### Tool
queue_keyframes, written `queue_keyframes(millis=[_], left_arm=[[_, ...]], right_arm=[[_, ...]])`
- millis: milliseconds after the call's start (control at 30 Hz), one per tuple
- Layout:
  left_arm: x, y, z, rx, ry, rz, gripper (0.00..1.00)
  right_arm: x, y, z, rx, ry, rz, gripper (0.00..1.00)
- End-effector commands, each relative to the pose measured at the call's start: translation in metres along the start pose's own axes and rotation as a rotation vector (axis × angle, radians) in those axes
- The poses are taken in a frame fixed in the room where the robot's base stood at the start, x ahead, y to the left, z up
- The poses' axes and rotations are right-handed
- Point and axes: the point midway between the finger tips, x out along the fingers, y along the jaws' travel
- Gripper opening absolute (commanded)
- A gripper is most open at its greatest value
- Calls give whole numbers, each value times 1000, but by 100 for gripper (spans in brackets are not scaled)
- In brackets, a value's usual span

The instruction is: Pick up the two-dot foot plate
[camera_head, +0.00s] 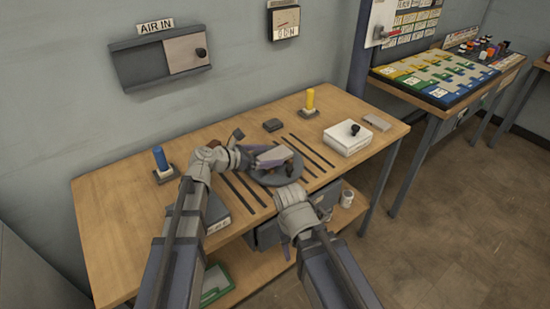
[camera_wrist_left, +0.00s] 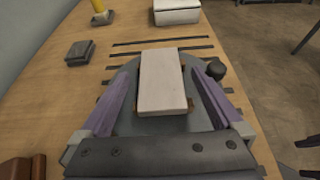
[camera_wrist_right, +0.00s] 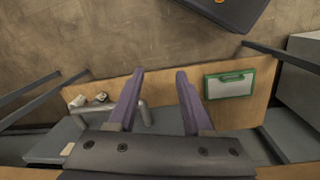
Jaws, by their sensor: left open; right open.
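A pale rectangular block (camera_wrist_left: 162,82), perhaps the foot plate, lies between the purple fingers of my left gripper (camera_wrist_left: 158,85), over a grey round plate (camera_wrist_left: 125,80). No dots can be made out on it. The left gripper is open, with a gap visible on both sides of the block. In the head view the left gripper (camera_head: 274,158) is over the grey round plate (camera_head: 263,178), and partly hides it. My right gripper (camera_wrist_right: 158,88) is open and empty, pointing down at the table's front, with the lower shelf and floor beneath it.
A blue post (camera_head: 160,160) and a yellow post (camera_head: 310,100) stand on the table. A dark block (camera_head: 273,125), a white box (camera_head: 348,140) with a black knob and a small grey block (camera_head: 376,122) are behind. A green-framed tray (camera_wrist_right: 229,83) lies on the lower shelf.

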Motion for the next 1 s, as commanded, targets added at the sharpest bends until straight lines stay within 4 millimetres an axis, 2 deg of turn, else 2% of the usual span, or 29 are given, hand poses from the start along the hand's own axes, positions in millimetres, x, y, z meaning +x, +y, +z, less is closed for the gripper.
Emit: queue_keyframes(millis=[33, 133, 400, 1000], left_arm=[[11, 0, -1, 1, 0, -2, 100], [23, 1, -1, 1, 0, -2, 100], [24, 0, 1, 0, -1, 0, 98], [24, 0, 0, 0, 0, 0, 30]], right_arm=[[5, 0, 0, 0, 0, 0, 50], [10, -1, -1, 0, 0, 0, 50], [9, -1, 0, 0, 0, 0, 50], [9, -1, 0, 0, 0, 0, 50]])
